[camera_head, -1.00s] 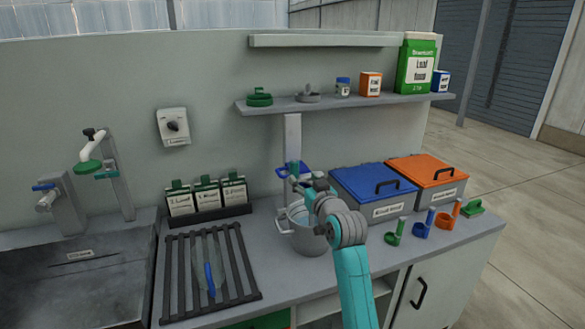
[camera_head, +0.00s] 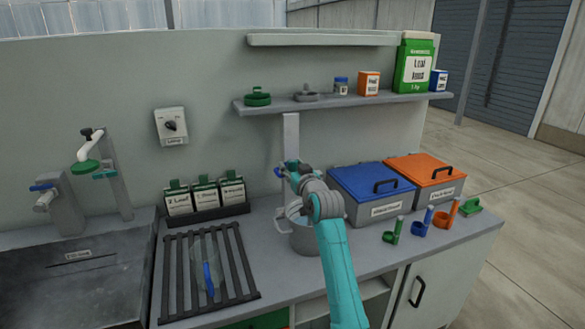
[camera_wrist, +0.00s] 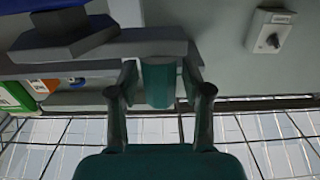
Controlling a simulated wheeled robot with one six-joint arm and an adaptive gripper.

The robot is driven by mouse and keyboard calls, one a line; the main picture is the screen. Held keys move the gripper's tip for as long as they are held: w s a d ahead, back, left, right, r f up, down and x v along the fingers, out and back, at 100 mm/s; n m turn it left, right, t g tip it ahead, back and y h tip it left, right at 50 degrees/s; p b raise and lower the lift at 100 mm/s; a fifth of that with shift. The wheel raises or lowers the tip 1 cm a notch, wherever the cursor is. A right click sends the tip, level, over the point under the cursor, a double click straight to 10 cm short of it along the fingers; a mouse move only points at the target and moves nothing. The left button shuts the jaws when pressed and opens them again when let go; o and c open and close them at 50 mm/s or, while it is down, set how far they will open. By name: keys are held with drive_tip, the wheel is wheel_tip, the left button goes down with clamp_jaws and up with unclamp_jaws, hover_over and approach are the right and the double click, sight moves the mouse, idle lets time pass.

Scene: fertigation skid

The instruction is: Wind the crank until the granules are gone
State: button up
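The dosing post (camera_head: 290,150) stands behind a grey pot (camera_head: 305,240) on the bench. At its front, in the head view, a small green-teal part (camera_head: 291,163) shows beside my gripper (camera_head: 288,170), which hides most of the crank area. In the wrist view, a teal cylinder like a crank grip (camera_wrist: 158,82) sits between my gripper's two fingers (camera_wrist: 158,78). Narrow gaps show on both sides of it, so the fingers look open around it. Part of a blue-topped grey body (camera_wrist: 65,32) is at the upper left there. I see no granules.
A blue-lidded box (camera_head: 370,190) and an orange-lidded box (camera_head: 425,175) stand right of the pot. Scoops (camera_head: 425,222) lie in front. A shelf (camera_head: 340,104) overhangs behind.

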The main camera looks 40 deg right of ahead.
clamp_jaws()
drive_tip(key=shift+w+m+h, duration=0.15)
drive_tip(key=shift+m+h, duration=0.15)
drive_tip(key=shift+h, duration=0.1)
